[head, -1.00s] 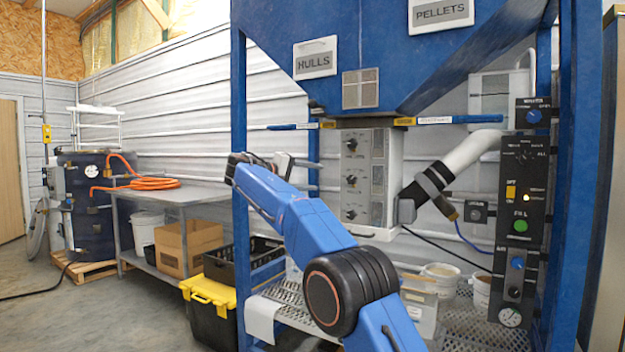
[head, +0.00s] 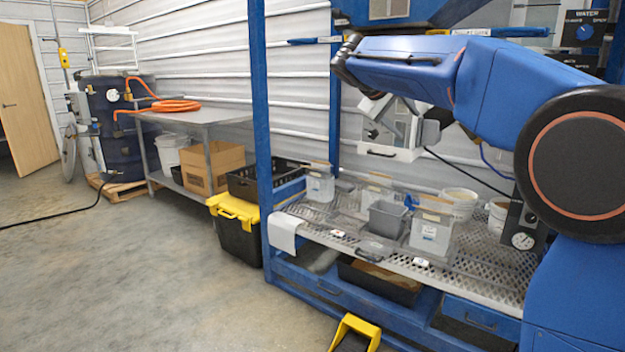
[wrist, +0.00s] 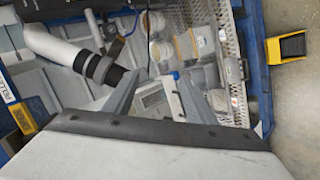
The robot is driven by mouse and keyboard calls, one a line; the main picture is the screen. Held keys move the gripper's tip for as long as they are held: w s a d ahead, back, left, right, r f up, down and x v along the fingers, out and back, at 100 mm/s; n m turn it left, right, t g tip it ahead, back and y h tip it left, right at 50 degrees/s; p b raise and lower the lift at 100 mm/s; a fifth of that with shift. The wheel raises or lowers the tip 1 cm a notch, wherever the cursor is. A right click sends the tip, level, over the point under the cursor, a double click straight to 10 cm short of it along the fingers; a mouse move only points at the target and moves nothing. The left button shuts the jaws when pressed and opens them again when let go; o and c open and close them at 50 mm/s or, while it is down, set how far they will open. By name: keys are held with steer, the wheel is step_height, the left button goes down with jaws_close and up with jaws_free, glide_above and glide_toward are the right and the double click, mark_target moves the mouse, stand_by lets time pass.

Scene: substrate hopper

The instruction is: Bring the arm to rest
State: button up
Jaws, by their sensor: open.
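My gripper (wrist: 158,85) shows in the wrist view as two grey fingers spread apart, with nothing held between them. A pale device with a small display shows beyond the gap, apart from the fingers. In the head view my blue arm (head: 420,68) reaches left across the front of the hopper frame, its upper link roughly level. Its wrist end is at the left, above the perforated shelf (head: 480,262). The gripper itself is hard to make out there against the grey box behind it.
The shelf holds clear bins, a grey tub (head: 387,218) and white buckets (head: 459,203). A blue frame post (head: 261,130) stands left of the arm. A yellow-lidded black bin (head: 238,228) and a yellow step (head: 354,334) are on the floor. The floor at left is open.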

steer(key=s+d+f+m+g+y, duration=0.1)
steer(key=s+d+f+y, duration=0.1)
steer(key=s+f, duration=0.8)
steer(key=s+d+f+m+y, duration=0.15)
steer(key=s+f, duration=0.35)
steer(key=s, duration=0.9)
steer(key=s+d+f+g+y, duration=0.1)
steer(key=s+d+f+y, duration=0.2)
steer(key=s+f, duration=0.7)
steer(key=s+a+f+m+y, duration=0.1)
steer(key=s+a+f+y, duration=0.1)
steer(key=s+f, duration=0.7)
steer(key=s, duration=0.4)
steer(key=shift+a+m, duration=0.3)
steer(key=shift+m, duration=0.05)
steer(key=shift+o, duration=0.4)
